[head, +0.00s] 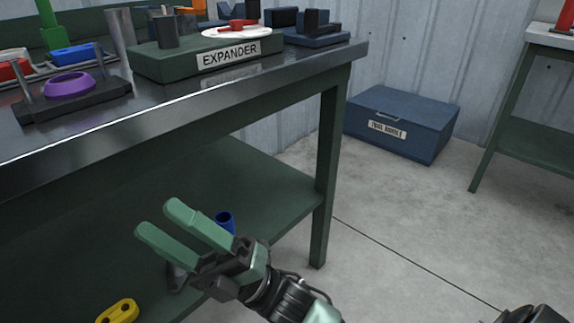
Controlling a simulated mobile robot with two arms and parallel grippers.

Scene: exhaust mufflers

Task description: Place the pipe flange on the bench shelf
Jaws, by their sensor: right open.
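A yellow piece with holes (118,311), which looks like the pipe flange, lies on the green lower shelf of the bench (255,180). It is at the bottom left, partly cut off by the picture edge. My right gripper (160,219) is open, with nothing between its green fingers. It shows in front of the shelf, up and to the right of the yellow piece and apart from it. Its height above the shelf is hard to tell. My left gripper is not in view.
A blue cup-like part (225,220) is on the shelf just behind my right gripper. The bench top (200,98) overhangs the shelf, and a green leg (325,180) stands at its right corner. A blue box (400,125) sits on the floor behind.

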